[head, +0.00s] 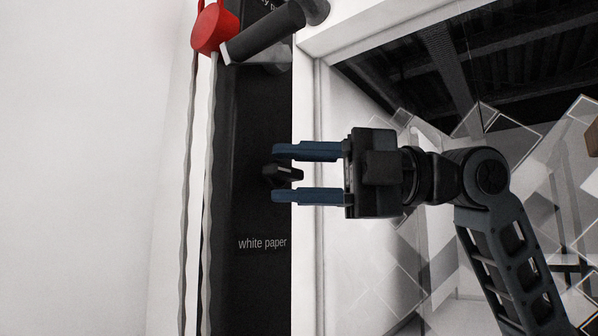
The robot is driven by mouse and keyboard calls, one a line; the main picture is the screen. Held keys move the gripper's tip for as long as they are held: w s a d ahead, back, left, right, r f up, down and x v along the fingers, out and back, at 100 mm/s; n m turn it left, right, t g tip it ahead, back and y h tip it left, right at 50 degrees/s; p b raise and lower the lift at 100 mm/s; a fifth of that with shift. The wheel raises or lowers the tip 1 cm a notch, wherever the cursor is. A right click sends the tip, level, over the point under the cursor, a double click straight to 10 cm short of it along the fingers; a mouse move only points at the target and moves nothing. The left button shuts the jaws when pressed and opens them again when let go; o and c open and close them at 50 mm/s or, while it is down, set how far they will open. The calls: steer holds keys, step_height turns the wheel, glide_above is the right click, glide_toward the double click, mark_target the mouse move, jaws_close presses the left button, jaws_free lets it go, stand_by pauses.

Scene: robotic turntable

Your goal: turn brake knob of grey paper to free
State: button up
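A small black knob (284,173) sticks out from a tall black panel (252,290). The words "white paper" are printed on the panel below this knob. Another label at the top of the panel is mostly cut off or covered; only a few letters show, so I cannot read it whole. My gripper (277,174) comes in from the right with its two blue fingers apart, one above and one below the knob. A gap shows between the knob and each finger. I cannot tell whether the fingertips reach as deep as the knob.
A red round part (214,29) and a dark cylinder (262,35) stick out above my gripper. Pale wavy cords (211,200) hang along the panel's left side. A white frame (305,250) and a glass pane with diamond shapes lie to the right. A bare white wall is left.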

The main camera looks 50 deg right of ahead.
steer(key=shift+c, duration=0.3)
steer(key=c, duration=0.7)
steer(key=shift+o, duration=0.2)
steer(key=n+g+h+p, duration=0.1)
steer(key=h, duration=0.1)
steer(key=n+g+h+p, duration=0.1)
steer(key=n+h, duration=0.1)
steer(key=r+n+g+h+p, duration=0.1)
steer(key=n+h, duration=0.1)
steer(key=shift+a, duration=0.25)
steer(key=n+h+p, duration=0.2)
steer(key=h, duration=0.1)
steer(key=shift+a+r+g+p, duration=0.15)
steer(key=shift+r+g+p, duration=0.05)
steer(key=shift+g+p, duration=0.15)
steer(key=shift+a+f+n+h+p, duration=0.15)
steer(key=shift+n+h+p, duration=0.95)
steer(key=shift+h, duration=0.8)
